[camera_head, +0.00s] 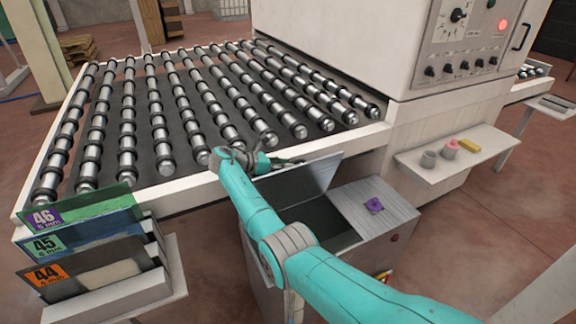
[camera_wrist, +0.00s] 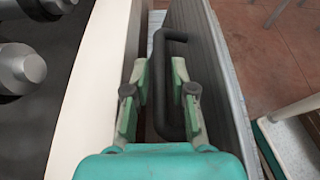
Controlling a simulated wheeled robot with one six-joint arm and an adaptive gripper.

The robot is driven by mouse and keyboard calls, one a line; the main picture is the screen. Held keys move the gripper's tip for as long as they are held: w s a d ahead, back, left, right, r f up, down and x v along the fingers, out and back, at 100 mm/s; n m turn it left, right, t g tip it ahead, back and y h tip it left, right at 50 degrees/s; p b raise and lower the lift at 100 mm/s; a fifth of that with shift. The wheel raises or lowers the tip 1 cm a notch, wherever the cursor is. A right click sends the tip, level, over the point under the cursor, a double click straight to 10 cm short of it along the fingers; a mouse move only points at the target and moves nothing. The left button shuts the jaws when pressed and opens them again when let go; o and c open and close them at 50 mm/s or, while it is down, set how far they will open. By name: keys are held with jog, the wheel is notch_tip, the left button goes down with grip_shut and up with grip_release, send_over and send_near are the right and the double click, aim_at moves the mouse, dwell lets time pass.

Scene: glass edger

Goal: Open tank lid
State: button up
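The grey metal tank (camera_head: 268,271) stands below the roller conveyor's front edge. Its lid (camera_head: 303,182) is raised and tilted up towards the conveyor, and the dark inside of the tank shows below it. In the wrist view the lid (camera_wrist: 208,70) is a grey panel seen nearly edge-on, with a black loop handle (camera_wrist: 158,75). My gripper (camera_wrist: 160,72) has its green fingers on either side of the handle's bar, with narrow gaps showing, so it looks open around the handle. In the head view my gripper (camera_head: 282,162) is small and partly hidden behind the lid.
The conveyor (camera_head: 200,187) with its white front rail lies right beside my gripper. A purple object (camera_head: 374,205) lies on the tank's fixed right top. A rack of glass panes (camera_head: 95,250) stands at left, and a small shelf (camera_head: 455,158) at right.

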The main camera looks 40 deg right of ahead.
jog(key=v, duration=1)
jog(key=shift+a, duration=0.15)
